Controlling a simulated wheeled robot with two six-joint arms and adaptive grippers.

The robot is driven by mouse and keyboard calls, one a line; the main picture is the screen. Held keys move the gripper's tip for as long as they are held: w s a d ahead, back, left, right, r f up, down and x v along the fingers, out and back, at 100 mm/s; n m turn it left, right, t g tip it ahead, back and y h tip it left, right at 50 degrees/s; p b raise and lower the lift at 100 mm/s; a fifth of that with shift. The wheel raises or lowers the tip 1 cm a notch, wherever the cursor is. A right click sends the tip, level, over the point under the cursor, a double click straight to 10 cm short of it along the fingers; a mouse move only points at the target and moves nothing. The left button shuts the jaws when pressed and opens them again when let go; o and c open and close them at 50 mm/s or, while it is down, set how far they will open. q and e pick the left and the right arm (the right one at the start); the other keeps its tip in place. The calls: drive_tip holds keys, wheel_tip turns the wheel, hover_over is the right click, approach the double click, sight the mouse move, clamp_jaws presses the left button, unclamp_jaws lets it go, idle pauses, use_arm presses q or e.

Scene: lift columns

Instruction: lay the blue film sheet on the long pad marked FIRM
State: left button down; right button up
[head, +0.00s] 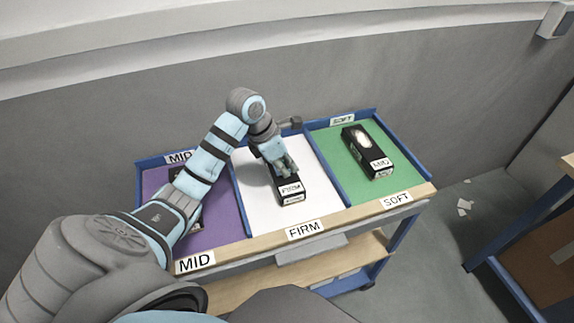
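A black block (291,195) labelled FIRM lies in the white middle section (250,205) of a blue-edged cart top; a FIRM label (305,230) is also on the front edge there. My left gripper (286,169) points down over the far end of this block and hides part of it. I cannot tell whether its fingers touch or grip the block. I cannot make out a blue film sheet. My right gripper is not in view.
A black block (371,153) labelled MID lies in the green SOFT section (406,178). The purple MID section (222,218) holds dark items mostly hidden by my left arm. A grey wall stands behind; another blue-framed unit (510,283) stands at right.

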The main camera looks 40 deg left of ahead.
use_arm(q)
drive_tip(key=shift+f, duration=0.15)
idle(0.4)
drive_tip(key=c, duration=1.7)
unclamp_jaws()
drive_tip(key=o, duration=0.5)
drive_tip(key=shift+c, duration=0.2)
wheel_tip(320, 180, up, 8)
drive_tip(key=p, duration=0.5)
drive_tip(key=shift+f+p, duration=0.1)
drive_tip(key=shift+p, duration=0.3)
drive_tip(key=shift+f, duration=0.1)
